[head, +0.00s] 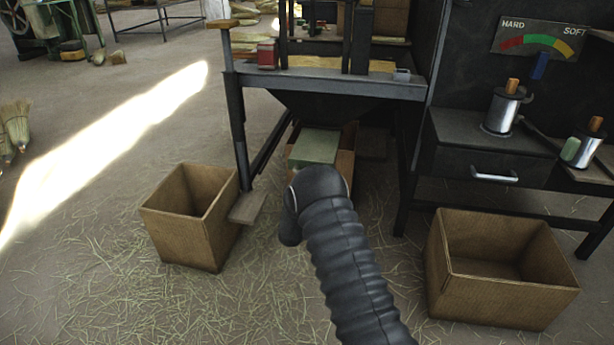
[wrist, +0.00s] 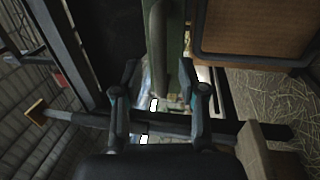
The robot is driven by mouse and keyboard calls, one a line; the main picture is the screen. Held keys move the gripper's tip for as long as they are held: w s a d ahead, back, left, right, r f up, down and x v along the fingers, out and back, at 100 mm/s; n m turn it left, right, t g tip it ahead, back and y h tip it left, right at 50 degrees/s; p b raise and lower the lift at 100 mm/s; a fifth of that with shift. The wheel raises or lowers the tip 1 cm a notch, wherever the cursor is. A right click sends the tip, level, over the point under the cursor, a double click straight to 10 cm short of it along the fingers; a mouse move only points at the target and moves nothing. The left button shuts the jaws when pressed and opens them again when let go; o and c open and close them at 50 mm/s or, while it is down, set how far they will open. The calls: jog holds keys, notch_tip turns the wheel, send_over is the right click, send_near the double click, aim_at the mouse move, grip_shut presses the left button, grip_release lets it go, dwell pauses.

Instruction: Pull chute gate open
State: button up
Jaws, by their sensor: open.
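A flat green panel (head: 315,147), which looks like the chute gate, shows under the dark hopper (head: 325,103) of the work stand. My arm hides its near part in the head view. In the wrist view a green panel (wrist: 176,42) runs down from the top edge, with a rounded grey-green bar (wrist: 157,45) along it that looks like its handle. My gripper (wrist: 165,85) is open, with one finger on each side of the bar's lower end. I cannot tell whether either finger touches it. The gripper's fingers are hidden in the head view.
A brown box (head: 190,222) stands left of the stand, with a pedal-like board (head: 247,207) beside it. Another open box (head: 500,270) stands at right, below a bench with a drawer (head: 490,160). Straw covers the floor. The wrist view shows a brown box side (wrist: 260,25) close at right.

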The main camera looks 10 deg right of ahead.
jog(key=v, duration=0.9)
jog(key=shift+s, duration=0.3)
jog(key=shift+a, duration=0.1)
